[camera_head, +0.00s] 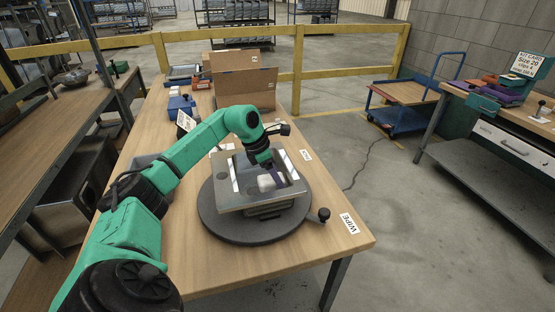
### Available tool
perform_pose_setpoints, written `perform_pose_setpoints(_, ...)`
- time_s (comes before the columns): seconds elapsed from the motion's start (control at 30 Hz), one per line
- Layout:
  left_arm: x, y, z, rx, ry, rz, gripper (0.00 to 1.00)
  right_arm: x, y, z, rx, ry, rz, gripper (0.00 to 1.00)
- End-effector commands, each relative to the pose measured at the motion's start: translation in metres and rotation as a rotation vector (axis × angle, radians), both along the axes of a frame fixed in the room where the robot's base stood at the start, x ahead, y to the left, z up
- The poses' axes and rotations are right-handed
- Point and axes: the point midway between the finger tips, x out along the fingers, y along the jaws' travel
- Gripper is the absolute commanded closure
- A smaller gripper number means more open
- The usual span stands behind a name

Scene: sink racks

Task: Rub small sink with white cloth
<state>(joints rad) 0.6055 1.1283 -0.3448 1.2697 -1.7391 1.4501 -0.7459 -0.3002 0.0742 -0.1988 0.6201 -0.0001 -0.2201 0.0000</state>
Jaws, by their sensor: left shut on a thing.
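The small sink (234,203) is a metal basin with a wide rim, resting on a round dark turntable (222,228) on the wooden table. My left gripper (269,177) reaches down from above into the basin, at the right part of it. It is shut on the white cloth (266,183), which shows as a small white patch at the fingers. A bluish-purple piece shows beside the cloth at the fingers. Whether the cloth touches the basin floor is hard to tell. My right gripper is not in view.
A knob (323,214) sticks out at the turntable's right. Cardboard boxes (246,88) and blue items (181,108) stand at the table's back. A label reading WIPE (349,223) lies on the clear front right corner. A blue cart (405,105) stands beyond.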

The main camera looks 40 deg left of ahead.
Motion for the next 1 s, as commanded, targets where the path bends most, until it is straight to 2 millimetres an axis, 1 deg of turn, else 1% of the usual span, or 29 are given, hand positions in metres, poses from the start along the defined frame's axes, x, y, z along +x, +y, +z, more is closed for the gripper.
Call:
perform_pose_setpoints(0.03, 0.0, 0.0, 0.009, 0.001, -0.001, 0.0, 0.85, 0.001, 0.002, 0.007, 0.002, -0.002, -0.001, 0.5)
perform_pose_setpoints(0.43, -0.005, 0.001, 0.042, 0.001, 0.0, 0.004, 0.85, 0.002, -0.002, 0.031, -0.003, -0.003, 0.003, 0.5)
perform_pose_setpoints(0.57, -0.005, 0.001, 0.045, 0.0, 0.0, 0.004, 0.85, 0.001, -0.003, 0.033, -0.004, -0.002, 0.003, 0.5)
perform_pose_setpoints(1.0, -0.005, 0.001, 0.045, 0.001, -0.001, 0.005, 0.85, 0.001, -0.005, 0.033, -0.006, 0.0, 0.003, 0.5)
